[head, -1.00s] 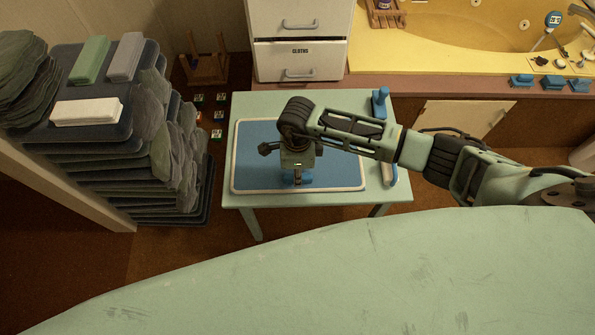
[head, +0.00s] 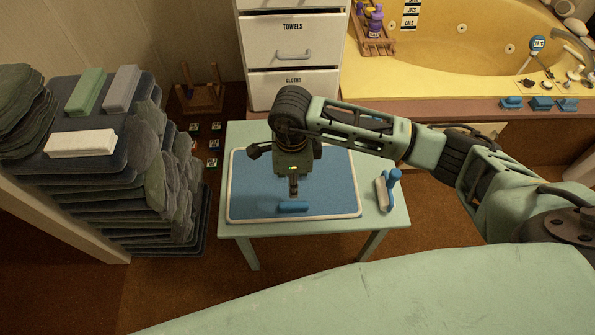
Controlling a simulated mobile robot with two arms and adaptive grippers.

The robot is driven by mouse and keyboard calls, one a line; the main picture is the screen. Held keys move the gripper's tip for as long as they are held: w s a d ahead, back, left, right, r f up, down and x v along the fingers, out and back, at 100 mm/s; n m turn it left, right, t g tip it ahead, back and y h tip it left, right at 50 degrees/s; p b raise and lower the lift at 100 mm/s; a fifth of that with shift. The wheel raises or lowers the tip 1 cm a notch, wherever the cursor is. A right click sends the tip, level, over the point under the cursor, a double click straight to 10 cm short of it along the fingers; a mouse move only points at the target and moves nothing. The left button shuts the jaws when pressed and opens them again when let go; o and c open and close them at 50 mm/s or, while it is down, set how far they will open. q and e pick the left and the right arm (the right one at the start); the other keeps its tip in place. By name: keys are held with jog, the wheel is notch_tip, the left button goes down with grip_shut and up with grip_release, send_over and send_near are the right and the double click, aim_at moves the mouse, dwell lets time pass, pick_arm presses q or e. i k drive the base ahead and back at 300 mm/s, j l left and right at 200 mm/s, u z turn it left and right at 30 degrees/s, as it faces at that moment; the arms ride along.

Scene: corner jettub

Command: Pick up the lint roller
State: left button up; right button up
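My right gripper (head: 293,188) points down over the blue mat with a white rim (head: 240,212) on the small green table. Its fingers show edge-on, so I cannot tell whether they are open or shut. A small blue object (head: 293,207) lies just below the fingertips; contact is unclear. My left gripper is not in view.
A tall stack of dark mats (head: 165,190) stands left of the table. White drawers (head: 290,90) and the yellow tub (head: 430,85) are behind. A green surface (head: 400,295) fills the front. My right arm hides the table's back right part.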

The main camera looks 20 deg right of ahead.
aim_at(385, 183)
jog(key=z, duration=1.5)
